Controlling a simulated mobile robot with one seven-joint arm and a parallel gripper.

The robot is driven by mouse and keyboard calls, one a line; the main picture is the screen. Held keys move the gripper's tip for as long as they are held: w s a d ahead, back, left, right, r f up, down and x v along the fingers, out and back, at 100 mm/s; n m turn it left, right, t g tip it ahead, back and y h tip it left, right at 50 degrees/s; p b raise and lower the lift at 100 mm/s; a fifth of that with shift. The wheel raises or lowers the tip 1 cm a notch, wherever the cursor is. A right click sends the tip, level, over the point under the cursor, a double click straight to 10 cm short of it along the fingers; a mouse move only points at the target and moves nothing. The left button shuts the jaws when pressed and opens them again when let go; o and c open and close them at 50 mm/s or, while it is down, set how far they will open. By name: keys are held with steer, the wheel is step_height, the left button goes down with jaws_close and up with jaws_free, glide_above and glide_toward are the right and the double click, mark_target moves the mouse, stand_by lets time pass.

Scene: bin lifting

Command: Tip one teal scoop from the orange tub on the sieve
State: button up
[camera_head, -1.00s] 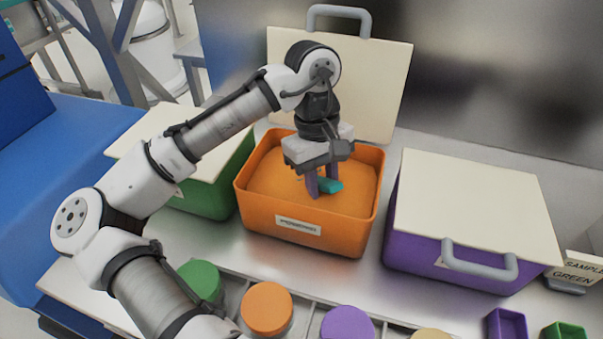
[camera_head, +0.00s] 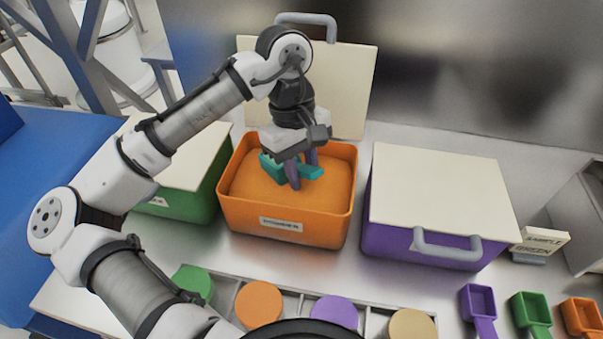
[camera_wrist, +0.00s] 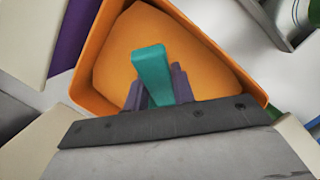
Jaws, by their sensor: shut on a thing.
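The orange tub (camera_head: 290,232) stands open, with orange material (camera_head: 335,190) inside and its cream lid raised behind it. My gripper (camera_head: 303,181) is over the tub, its purple fingers shut on the teal scoop (camera_head: 312,172). The scoop shows on both sides of the fingers, close to or just above the orange surface. In the wrist view, the teal handle (camera_wrist: 152,70) runs up from between the fingers (camera_wrist: 157,90). Whether the scoop's bowl holds material is hidden. I do not see the sieve in either view.
A lidded green tub (camera_head: 190,203) stands left of the orange tub, and a lidded purple tub (camera_head: 385,238) right. Round-lidded jars, such as the orange one (camera_head: 259,303), sit in a front rack. Purple (camera_head: 478,300), green (camera_head: 530,308) and orange (camera_head: 582,315) scoops lie front right.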

steer(key=shift+s+d+p+v, duration=0.2)
steer(key=shift+p+v, duration=0.35)
steer(key=shift+v, duration=0.7)
steer(key=shift+s+d+p+v, duration=0.1)
steer(key=shift+s+p+v, duration=0.15)
steer(key=shift+p+v, duration=0.7)
steer(key=shift+s+d+p+v, duration=0.15)
steer(key=shift+s+p+v, duration=0.05)
steer(key=shift+v, duration=1.35)
steer(key=shift+s+d+r+t+y+p, duration=0.1)
steer(key=shift+r+t+y+p, duration=0.25)
steer(key=shift+r+t+y, duration=0.55)
steer(key=shift+r, duration=0.15)
